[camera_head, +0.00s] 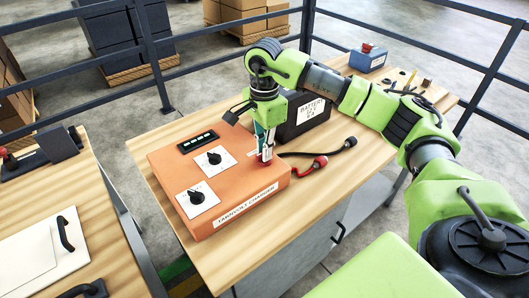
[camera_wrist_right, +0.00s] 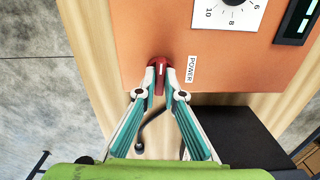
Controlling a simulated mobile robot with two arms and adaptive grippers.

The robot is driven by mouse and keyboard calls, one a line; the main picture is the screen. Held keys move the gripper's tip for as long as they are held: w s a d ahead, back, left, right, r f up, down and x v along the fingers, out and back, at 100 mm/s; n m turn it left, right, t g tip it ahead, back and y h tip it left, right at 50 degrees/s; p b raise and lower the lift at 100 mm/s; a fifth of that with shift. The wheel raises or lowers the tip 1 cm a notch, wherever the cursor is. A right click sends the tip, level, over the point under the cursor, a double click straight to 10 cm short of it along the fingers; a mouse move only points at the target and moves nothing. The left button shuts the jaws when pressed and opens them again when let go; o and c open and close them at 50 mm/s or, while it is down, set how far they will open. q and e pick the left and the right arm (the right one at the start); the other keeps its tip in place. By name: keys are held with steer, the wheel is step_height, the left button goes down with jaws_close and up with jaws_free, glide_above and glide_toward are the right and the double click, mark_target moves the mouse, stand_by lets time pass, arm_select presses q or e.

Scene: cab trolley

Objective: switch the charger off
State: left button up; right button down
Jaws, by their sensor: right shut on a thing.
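The charger (camera_head: 240,180) is an orange box labelled TARNVOLT CHARGER on the wooden bench. It has two black dials (camera_head: 214,158) on white plates and a dark display (camera_head: 198,141) with green marks. Its red power switch (camera_wrist_right: 152,64) sits beside a POWER label (camera_wrist_right: 192,69) in the right wrist view. My right gripper (camera_head: 265,154) reaches down from above to the charger's right side; in the wrist view its fingertips (camera_wrist_right: 161,82) are shut on the red switch. The fingers partly hide the switch, and I cannot tell its position. My left gripper is not in view.
A dark battery box (camera_head: 305,118) stands behind the charger. Red (camera_head: 320,162) and black (camera_head: 350,142) cable ends lie on the bench at the right. A blue box (camera_head: 368,57) and small tools are at the bench's far end. Another bench (camera_head: 85,185) is at left.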

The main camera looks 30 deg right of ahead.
steer(key=shift+r+n, duration=0.15)
steer(key=shift+n, duration=0.25)
steer(key=shift+w, duration=0.1)
steer(key=c, duration=2.1)
jaws_free()
steer(key=shift+c, duration=0.2)
step_height(320, 180, up, 12)
